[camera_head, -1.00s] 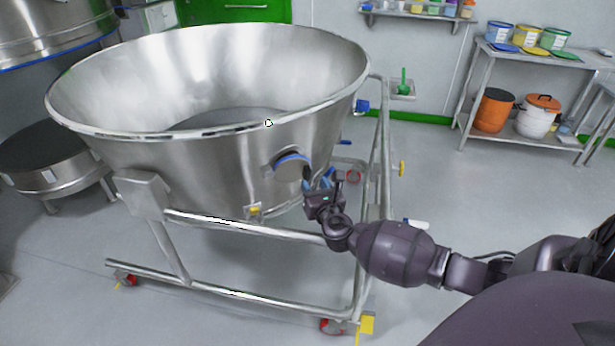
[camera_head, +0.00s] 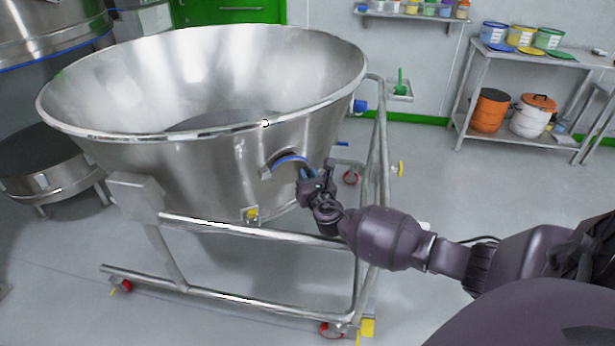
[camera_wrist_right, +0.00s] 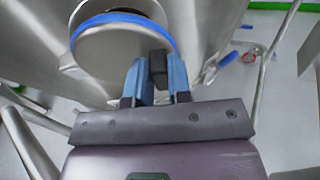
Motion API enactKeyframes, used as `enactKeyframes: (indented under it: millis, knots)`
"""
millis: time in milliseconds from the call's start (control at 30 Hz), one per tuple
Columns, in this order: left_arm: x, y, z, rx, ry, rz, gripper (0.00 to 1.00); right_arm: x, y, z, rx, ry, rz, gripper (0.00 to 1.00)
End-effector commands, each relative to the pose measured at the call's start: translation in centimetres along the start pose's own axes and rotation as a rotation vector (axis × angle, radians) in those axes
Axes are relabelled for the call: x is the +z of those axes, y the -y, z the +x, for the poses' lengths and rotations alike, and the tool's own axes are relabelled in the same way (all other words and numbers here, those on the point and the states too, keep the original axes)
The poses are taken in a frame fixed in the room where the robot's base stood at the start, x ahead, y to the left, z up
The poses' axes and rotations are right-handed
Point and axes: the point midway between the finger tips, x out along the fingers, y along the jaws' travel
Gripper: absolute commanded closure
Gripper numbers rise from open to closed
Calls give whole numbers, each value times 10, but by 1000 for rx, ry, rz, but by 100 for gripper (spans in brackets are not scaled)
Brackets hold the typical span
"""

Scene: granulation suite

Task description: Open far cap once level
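The steel bowl (camera_head: 180,170) has a round side port with a steel, blue-rimmed cap (camera_head: 289,159). The cap fills the upper left of the right wrist view (camera_wrist_right: 115,46). A small dark handle block (camera_wrist_right: 158,62) sits at its right edge. My right gripper (camera_head: 312,174) is at the cap's right side; its blue fingers (camera_wrist_right: 160,78) lie on both sides of the block and appear to touch it. I cannot tell whether the cap is seated or loose. Another blue fitting (camera_head: 360,106) shows on the bowl's far right side. My left gripper is out of view.
The bowl rests in a wheeled tubular frame (camera_head: 250,232), whose right uprights stand close behind my right arm. A shelf table (camera_head: 545,62) with buckets stands at the back right. The floor between is open.

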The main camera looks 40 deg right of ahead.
Motion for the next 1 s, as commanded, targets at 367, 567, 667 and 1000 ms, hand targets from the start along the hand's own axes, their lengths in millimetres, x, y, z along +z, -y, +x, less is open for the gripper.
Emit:
enactKeyframes:
  millis: [367, 567, 667, 1000]
  knots:
    - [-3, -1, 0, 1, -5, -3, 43, 0, -1, -1, -9, 0, 3, 100]
    - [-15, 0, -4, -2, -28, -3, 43, 2, -5, -8, -75, 3, 26, 100]
    - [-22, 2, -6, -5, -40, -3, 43, 2, -9, -14, -134, 3, 42, 100]
    - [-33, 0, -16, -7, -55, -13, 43, -6, -23, -35, -355, 0, 98, 100]
